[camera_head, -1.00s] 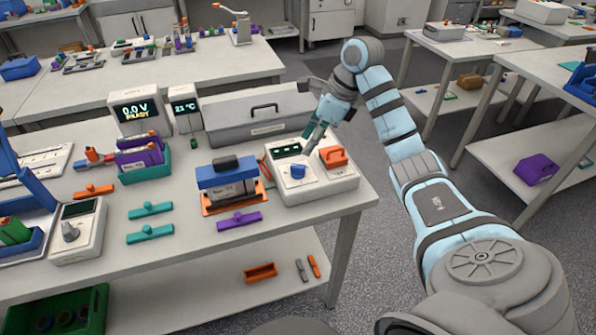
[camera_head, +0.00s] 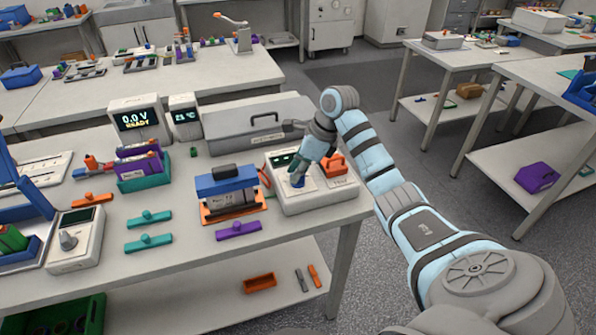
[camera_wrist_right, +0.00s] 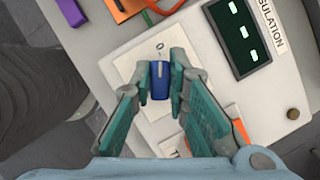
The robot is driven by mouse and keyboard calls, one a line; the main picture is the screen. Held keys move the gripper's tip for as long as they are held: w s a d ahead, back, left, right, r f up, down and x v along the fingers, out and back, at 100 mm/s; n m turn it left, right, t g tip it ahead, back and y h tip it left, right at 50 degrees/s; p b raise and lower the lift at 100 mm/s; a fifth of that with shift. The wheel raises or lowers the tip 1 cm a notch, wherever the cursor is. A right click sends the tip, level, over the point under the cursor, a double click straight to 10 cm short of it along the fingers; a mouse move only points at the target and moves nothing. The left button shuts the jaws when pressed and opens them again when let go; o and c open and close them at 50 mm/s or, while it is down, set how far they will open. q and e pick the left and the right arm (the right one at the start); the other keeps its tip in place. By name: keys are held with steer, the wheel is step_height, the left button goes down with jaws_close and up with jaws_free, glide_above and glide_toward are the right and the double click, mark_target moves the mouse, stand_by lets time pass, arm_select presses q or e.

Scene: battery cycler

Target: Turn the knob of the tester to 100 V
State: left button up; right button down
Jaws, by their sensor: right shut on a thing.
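The tester (camera_head: 322,197) is a white box with a dark display at the front right of the bench. In the right wrist view its display (camera_wrist_right: 241,35) shows a few light segments that I cannot read as a value. Its blue knob (camera_wrist_right: 160,77) has a pale line and stands on a white plate with a "0" mark beyond it. In the head view the fingers partly hide the knob. My left gripper is not in view.
An orange handle or switch (camera_head: 335,165) sits on the tester right beside the gripper. A blue-topped fixture (camera_head: 226,181) on an orange base stands left of the tester. A grey case (camera_head: 254,122) lies behind. Purple (camera_head: 238,230) and teal pieces lie to the left.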

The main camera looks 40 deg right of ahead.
steer(key=shift+m, duration=0.3)
steer(key=m+h+p, duration=0.1)
steer(key=m+p, duration=0.1)
steer(key=m, duration=0.1)
steer(key=shift+s, duration=0.1)
steer(key=shift+m+t+h+p, duration=0.4)
steer(key=shift+m+h+p, duration=0.6)
steer(key=shift+m, duration=1.1)
steer(key=shift+f, duration=0.1)
steer(key=c, duration=1.6)
jaws_free()
steer(key=shift+o, duration=0.2)
